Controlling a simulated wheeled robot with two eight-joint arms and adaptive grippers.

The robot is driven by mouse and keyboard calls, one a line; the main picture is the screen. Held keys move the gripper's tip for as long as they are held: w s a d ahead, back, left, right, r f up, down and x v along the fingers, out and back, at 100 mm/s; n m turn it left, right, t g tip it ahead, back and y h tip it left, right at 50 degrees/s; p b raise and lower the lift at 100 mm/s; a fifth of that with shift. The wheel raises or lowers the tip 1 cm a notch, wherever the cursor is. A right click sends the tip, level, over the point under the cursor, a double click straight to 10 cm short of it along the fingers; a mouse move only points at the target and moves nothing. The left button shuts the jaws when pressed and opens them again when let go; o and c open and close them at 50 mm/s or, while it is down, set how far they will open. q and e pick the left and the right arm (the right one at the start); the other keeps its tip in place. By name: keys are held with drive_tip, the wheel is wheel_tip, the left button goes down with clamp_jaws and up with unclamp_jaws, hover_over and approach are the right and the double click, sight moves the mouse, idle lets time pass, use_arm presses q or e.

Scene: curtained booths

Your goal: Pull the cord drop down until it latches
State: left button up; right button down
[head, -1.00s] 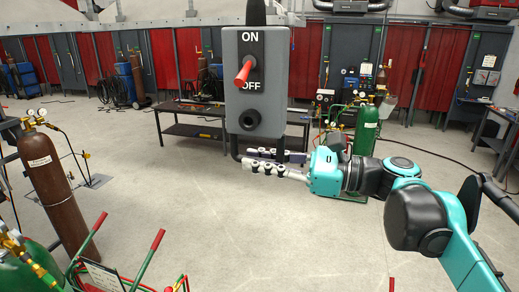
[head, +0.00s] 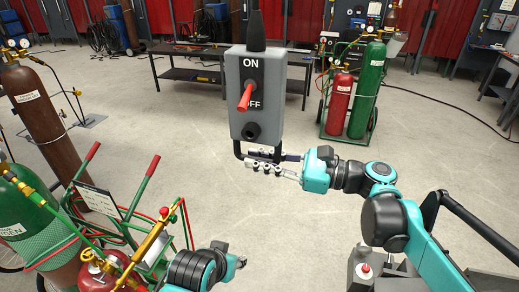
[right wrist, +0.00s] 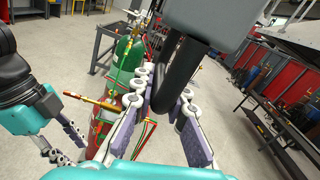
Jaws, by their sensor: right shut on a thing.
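The cord drop is a grey box (head: 258,95) with ON and OFF marks and a red lever (head: 245,97). It hangs upright from a thick black cord (head: 257,28) in the middle of the head view. A black loop handle (head: 237,148) sits under it. My right gripper (head: 262,160) is shut on the lower bar of this handle. In the right wrist view the handle (right wrist: 178,75) runs down between the fingers, with the box above. My left gripper (right wrist: 66,142) is empty, its fingers apart, well away from the box.
Gas cylinders on a cart (head: 110,265) stand at the lower left, beside a brown cylinder (head: 45,125). Red and green cylinders (head: 365,90) stand behind to the right. A dark table (head: 185,65) is behind the box. The floor around the box is clear.

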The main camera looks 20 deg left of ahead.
drive_tip(key=shift+f, duration=0.8)
drive_tip(key=c, duration=1.5)
unclamp_jaws()
drive_tip(key=shift+c, duration=0.2)
drive_tip(key=d, duration=1.2)
drive_tip(key=shift+s, duration=0.2)
